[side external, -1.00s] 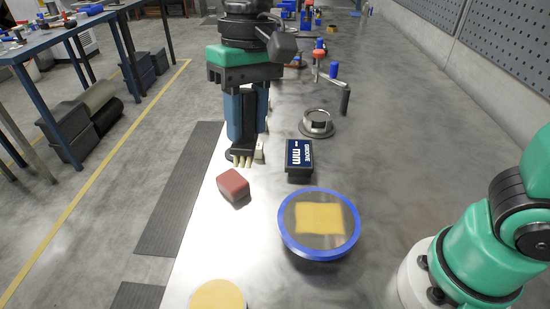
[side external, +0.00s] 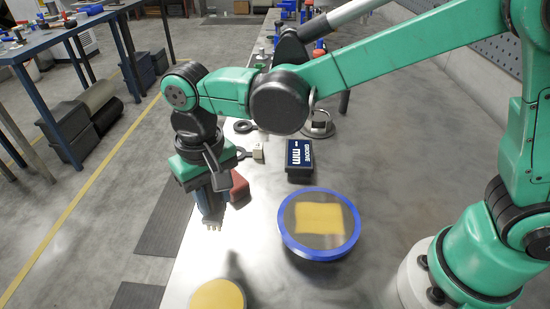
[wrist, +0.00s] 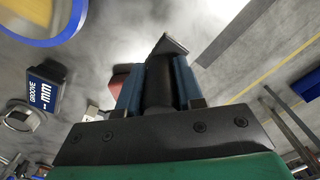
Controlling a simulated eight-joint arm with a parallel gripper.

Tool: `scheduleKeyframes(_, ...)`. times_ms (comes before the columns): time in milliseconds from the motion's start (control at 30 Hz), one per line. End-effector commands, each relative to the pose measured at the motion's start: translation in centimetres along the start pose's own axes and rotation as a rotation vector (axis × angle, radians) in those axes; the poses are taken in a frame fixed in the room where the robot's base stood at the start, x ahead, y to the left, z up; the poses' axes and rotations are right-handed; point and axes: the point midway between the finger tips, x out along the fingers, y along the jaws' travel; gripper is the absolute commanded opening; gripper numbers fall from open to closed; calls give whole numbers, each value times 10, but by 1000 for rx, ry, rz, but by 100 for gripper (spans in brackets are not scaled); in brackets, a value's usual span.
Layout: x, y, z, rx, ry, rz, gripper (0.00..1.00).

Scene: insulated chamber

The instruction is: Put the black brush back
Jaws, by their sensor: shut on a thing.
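The black brush (side external: 213,226) hangs below my gripper (side external: 209,204), its pale bristle tips pointing down. My gripper is shut on it, and the blue fingers hide most of its body in the side view. In the wrist view, the brush's dark body (wrist: 158,80) sits between the two blue fingers. The brush is raised near the left edge of the metal table, left of and in front of the red block (side external: 239,187), which my gripper partly covers. I cannot tell its exact height.
A round blue-rimmed plate (side external: 290,244) with a yellow patch lies to the right. A yellow disc (side external: 217,295) is at the near edge. A dark blue box (side external: 299,154) and a metal ring piece (side external: 318,124) stand farther back. A small white block (side external: 257,151) lies behind the red block.

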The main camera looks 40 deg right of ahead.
Motion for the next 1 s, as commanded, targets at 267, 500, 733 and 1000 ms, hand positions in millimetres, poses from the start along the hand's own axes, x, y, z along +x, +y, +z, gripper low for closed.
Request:
scheduleKeyframes(267,28,0,0,0,0,0,0)
scheduleKeyframes(500,55,0,0,0,0,0,0)
scheduleKeyframes(733,55,0,0,0,0,-1,0)
scheduleKeyframes(1000,58,0,0,0,0,0,63)
